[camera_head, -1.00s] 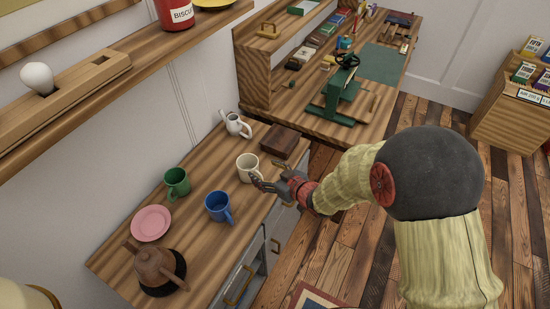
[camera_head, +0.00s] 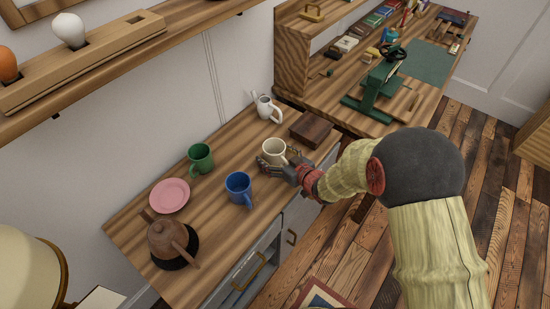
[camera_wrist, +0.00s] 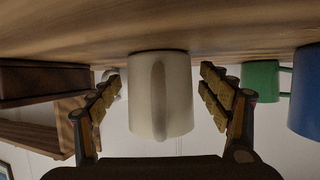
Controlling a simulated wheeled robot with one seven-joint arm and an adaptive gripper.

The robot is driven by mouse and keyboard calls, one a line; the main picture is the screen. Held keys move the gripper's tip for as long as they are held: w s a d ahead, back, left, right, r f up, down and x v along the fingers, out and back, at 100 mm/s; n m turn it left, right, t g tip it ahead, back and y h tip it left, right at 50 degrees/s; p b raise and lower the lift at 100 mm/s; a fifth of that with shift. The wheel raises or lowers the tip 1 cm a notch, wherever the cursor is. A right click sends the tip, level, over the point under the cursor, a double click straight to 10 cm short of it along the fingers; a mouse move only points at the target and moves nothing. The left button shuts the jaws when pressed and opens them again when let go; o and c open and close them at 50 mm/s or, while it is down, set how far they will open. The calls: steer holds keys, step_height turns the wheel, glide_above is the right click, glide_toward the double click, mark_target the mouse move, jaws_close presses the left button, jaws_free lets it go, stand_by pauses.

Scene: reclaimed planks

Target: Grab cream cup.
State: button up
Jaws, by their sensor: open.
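The cream cup (camera_head: 273,151) stands upright on the wooden counter in the head view, between the blue mug and the dark wooden box. In the wrist view, which looks upside down, the cream cup (camera_wrist: 160,95) fills the middle with its handle facing the camera. My gripper (camera_head: 274,165) is at the cup's near side. In the wrist view my gripper's fingers (camera_wrist: 168,108) are open, one on each side of the cup, with visible gaps to it. The head view does not clearly show whether the fingertips touch the cup.
A blue mug (camera_head: 238,187), a green mug (camera_head: 201,158), a pink plate (camera_head: 170,195) and a brown teapot (camera_head: 168,240) are on the counter to the left. A white pitcher (camera_head: 267,107) and dark wooden box (camera_head: 311,128) are behind the cup. Bare counter (camera_head: 237,144) lies left of it.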

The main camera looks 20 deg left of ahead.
steer(key=shift+r, duration=0.1)
steer(key=c, duration=1.5)
